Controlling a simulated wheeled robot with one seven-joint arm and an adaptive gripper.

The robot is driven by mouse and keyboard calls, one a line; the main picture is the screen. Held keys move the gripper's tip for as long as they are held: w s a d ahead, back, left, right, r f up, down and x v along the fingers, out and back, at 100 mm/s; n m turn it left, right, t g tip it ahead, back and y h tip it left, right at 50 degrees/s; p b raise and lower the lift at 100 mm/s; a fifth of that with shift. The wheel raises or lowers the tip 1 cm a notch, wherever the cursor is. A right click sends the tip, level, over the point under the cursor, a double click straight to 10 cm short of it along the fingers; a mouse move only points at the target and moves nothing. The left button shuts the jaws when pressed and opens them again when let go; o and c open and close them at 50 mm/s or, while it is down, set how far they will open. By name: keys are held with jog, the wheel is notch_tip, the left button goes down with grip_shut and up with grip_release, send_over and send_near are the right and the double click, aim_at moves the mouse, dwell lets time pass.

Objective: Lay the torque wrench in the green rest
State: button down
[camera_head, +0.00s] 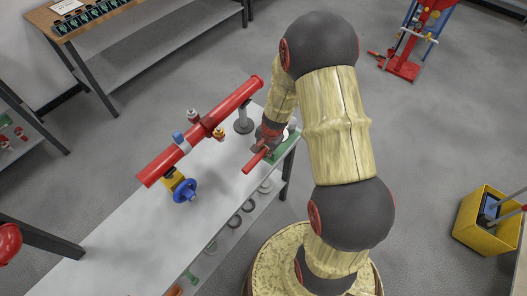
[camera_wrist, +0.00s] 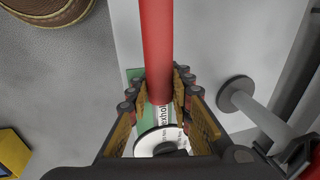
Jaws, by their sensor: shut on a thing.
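The torque wrench (camera_head: 253,162) shows as a red bar beside the right edge of the grey bench in the head view. In the wrist view its red bar (camera_wrist: 156,40) runs up from between my fingers. My gripper (camera_wrist: 158,98) is shut on it; it also shows in the head view (camera_head: 267,139), partly hidden by my arm. The green rest (camera_head: 284,147) lies at the bench's right end, just beside and below my gripper. Green parts of it (camera_wrist: 134,74) show under the wrench in the wrist view. I cannot tell whether the wrench touches it.
A red pipe (camera_head: 205,128) with valves and a blue handwheel (camera_head: 185,190) stands over the bench (camera_head: 165,225), left of my gripper. A grey post (camera_head: 243,124) stands close by. A yellow bin (camera_head: 480,235) is on the floor at right.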

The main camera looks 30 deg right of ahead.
jog(key=shift+w+f, duration=0.1)
jog(key=shift+s+b+x, duration=0.25)
jog(key=shift+b+x, duration=0.9)
jog(key=shift+b, duration=0.05)
jog(key=c, duration=1.9)
grip_release()
jog(key=shift+d, duration=0.1)
jog(key=o, duration=0.4)
jog(key=shift+s+f, duration=0.1)
jog(key=shift+c, duration=0.2)
jog(key=shift+o, duration=0.2)
jog(key=shift+s, duration=0.1)
jog(key=v, duration=1.2)
